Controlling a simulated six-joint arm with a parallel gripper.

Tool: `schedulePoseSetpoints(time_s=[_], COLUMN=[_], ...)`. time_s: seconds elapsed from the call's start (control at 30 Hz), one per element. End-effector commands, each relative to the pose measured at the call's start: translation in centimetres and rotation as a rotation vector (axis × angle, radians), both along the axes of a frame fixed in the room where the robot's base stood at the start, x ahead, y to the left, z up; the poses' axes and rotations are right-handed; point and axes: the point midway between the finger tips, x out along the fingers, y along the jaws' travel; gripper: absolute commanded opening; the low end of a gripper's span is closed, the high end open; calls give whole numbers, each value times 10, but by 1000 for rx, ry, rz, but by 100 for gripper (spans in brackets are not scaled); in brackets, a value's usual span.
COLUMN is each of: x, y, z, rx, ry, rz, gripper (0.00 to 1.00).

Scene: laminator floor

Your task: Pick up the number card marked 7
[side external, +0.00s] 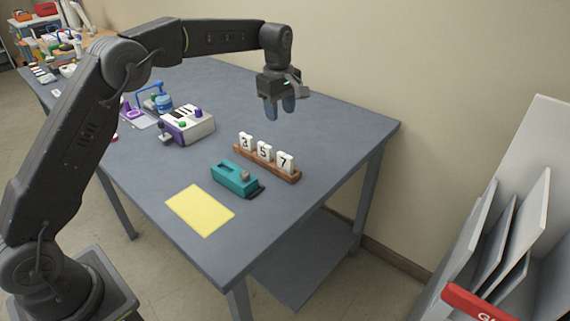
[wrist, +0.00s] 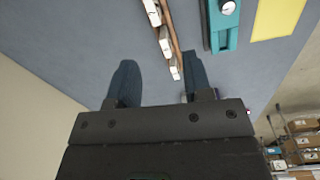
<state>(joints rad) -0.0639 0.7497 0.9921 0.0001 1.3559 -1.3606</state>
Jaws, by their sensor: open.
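The number card marked 7 (side external: 285,161) stands upright in a brown wooden holder (side external: 267,165), at its right end beside the cards marked 5 (side external: 264,150) and 3 (side external: 246,141). My gripper (side external: 280,112) is open and empty, pointing down in the air above and behind the holder. In the wrist view my gripper (wrist: 157,88) shows two dark blue fingers apart. There the row of cards runs down from the top, and its end card (wrist: 174,68) is close to the right finger. The numbers cannot be read in the wrist view.
A teal device (side external: 236,179) lies in front of the holder, with a yellow sheet (side external: 200,210) near the table's front edge. The grey table (side external: 330,125) is clear right of the holder.

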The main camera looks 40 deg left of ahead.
Motion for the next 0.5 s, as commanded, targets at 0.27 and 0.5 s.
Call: schedulePoseSetpoints(time_s=[0.27, 0.5], x=[22, 22], y=[6, 5], z=[-41, -80], rx=[-6, -6], ry=[45, 49], rz=[146, 148], gripper=[46, 46])
